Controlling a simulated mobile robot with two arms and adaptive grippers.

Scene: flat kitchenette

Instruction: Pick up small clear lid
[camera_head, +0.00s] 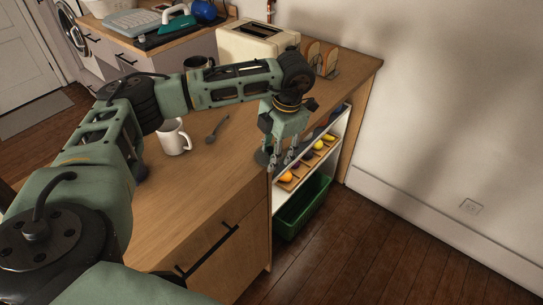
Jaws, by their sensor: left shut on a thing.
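My left gripper (280,162) points down at the right edge of the wooden counter (215,180). It is shut on a small, round, greyish see-through piece, which looks like the small clear lid (261,157). The lid shows at the left side of the fingers, by the counter edge. The fingers hide part of it, and I cannot tell whether it still touches the counter. My right gripper is not in view.
A white mug (174,138) and a dark spoon (216,129) are on the counter, left of the gripper. A cream toaster (256,42) and a toast rack (322,58) stand behind. Fruit (318,145) and a green bin (303,207) are on shelves below right.

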